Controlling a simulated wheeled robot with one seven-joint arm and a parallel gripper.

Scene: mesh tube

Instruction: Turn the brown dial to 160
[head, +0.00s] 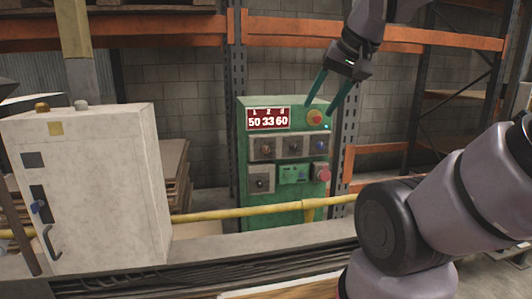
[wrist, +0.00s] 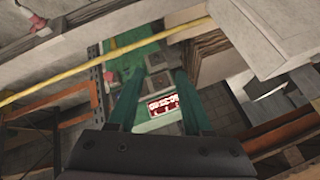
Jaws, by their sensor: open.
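The green control box (head: 285,215) stands beyond the yellow rail. Its red display (head: 268,119) reads 50 33 60 under the labels 1, 2, 3; it shows upside down in the wrist view (wrist: 163,106). Below it is a row of dials: a brownish one (head: 266,148) at left, a dark one (head: 294,146) in the middle and a blue one (head: 320,145) at right. The brown dial's pointer is too small to read. My gripper (head: 317,109) is open and empty, its teal fingers at the box's upper right, apart from the dials. It also shows in the wrist view (wrist: 158,72).
A red button on yellow (head: 314,117) is near my fingertips, and another red button (head: 323,173) is lower right. A black dial (head: 260,183) is lower left. A yellow rail (head: 215,214) crosses in front. A white cabinet (head: 95,190) stands left; orange shelving (head: 400,41) is behind.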

